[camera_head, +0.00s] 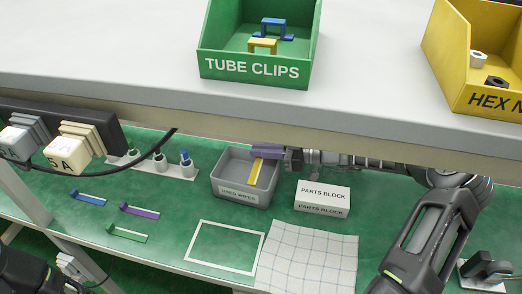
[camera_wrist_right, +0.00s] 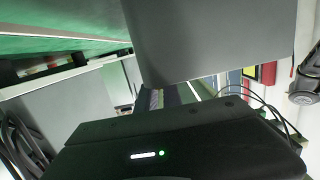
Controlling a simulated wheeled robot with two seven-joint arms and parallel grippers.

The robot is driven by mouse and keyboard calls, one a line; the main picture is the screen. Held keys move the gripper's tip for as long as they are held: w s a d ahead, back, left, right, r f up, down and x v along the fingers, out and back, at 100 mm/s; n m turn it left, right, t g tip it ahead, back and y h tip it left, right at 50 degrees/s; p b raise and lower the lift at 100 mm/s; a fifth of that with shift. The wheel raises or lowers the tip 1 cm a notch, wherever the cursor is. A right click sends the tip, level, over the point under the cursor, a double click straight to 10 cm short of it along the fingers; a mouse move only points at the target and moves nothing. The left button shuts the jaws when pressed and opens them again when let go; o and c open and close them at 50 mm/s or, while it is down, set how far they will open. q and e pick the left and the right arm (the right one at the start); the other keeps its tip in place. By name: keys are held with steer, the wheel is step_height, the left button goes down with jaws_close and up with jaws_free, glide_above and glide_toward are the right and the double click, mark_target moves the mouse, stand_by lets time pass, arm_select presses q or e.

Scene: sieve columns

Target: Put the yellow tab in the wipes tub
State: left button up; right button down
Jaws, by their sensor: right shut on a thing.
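The yellow tab (camera_head: 256,169) hangs at a tilt from my right gripper (camera_head: 266,152). The gripper is shut on its upper end. It comes in from the right at the back right of the wipes tub. The wipes tub (camera_head: 238,196) is an open grey bin labelled "USED WIPES" on the green lower bench. The tab shows over the tub's opening; whether it touches the inside I cannot tell. In the right wrist view the fingertips and tab are not clear behind the dark gripper body. My left gripper does not show clearly.
A white parts block (camera_head: 322,197) stands right of the tub. Blue (camera_head: 88,198), purple (camera_head: 139,211) and green (camera_head: 127,233) tabs lie at left.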

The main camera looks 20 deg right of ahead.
steer(key=shift+f, duration=0.2)
steer(key=c, duration=1.5)
jaws_free()
steer(key=shift+r, duration=0.15)
steer(key=shift+r+p, duration=0.6)
steer(key=shift+p, duration=0.15)
steer(key=shift+s+d, duration=0.1)
steer(key=shift+d, duration=0.2)
steer(key=b+v, duration=0.1)
steer(key=v, duration=1)
steer(key=shift+s+b, duration=0.2)
steer(key=shift+b, duration=0.15)
